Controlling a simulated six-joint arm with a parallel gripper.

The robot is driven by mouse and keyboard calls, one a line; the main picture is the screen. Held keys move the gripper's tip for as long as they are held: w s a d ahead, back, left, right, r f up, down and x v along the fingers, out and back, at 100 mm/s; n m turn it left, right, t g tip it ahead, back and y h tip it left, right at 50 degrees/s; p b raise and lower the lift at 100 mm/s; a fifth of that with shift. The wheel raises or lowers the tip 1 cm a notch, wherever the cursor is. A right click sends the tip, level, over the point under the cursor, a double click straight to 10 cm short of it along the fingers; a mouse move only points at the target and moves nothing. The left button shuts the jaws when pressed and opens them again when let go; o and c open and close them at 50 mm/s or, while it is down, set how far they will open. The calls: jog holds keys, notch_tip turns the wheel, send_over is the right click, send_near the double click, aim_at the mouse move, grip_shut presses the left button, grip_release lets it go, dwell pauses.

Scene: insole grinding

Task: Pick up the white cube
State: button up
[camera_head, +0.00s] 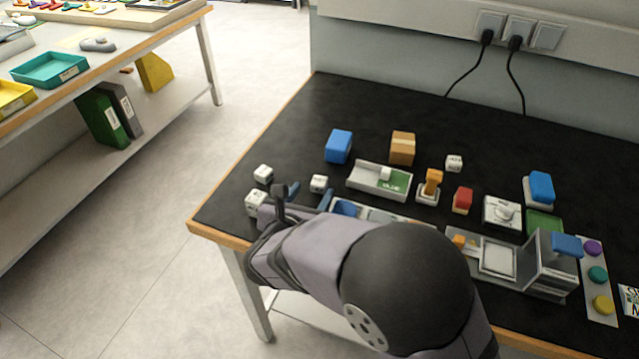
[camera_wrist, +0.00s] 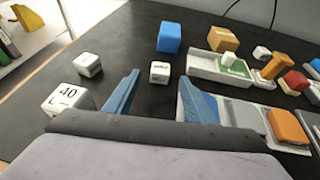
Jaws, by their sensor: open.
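Several small white cubes with dark print lie on the black table. One cube (camera_head: 319,183) is just beyond my gripper; in the wrist view this cube (camera_wrist: 160,72) sits ahead, between the lines of the two fingers. A second cube (camera_head: 263,173) is farther left and also shows in the wrist view (camera_wrist: 88,64). A third cube (camera_head: 255,202), marked 40 in the wrist view (camera_wrist: 68,99), is left of the fingers. Another cube (camera_head: 454,163) lies at the back right. My gripper (camera_head: 308,193) has blue fingers, spread apart and empty in the wrist view (camera_wrist: 158,92).
A blue block (camera_head: 338,146), a cardboard-coloured box (camera_head: 402,148) and a grey tray with a green part (camera_head: 366,190) stand beyond. More fixtures and blocks fill the right side. The table's left edge (camera_head: 222,236) is near the left cubes.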

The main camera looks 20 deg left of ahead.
aim_at(317, 186)
jog(key=shift+p+x, duration=1)
jog(key=shift+x, duration=2.35)
jog(key=shift+s, duration=0.1)
jog(key=c, duration=1.1)
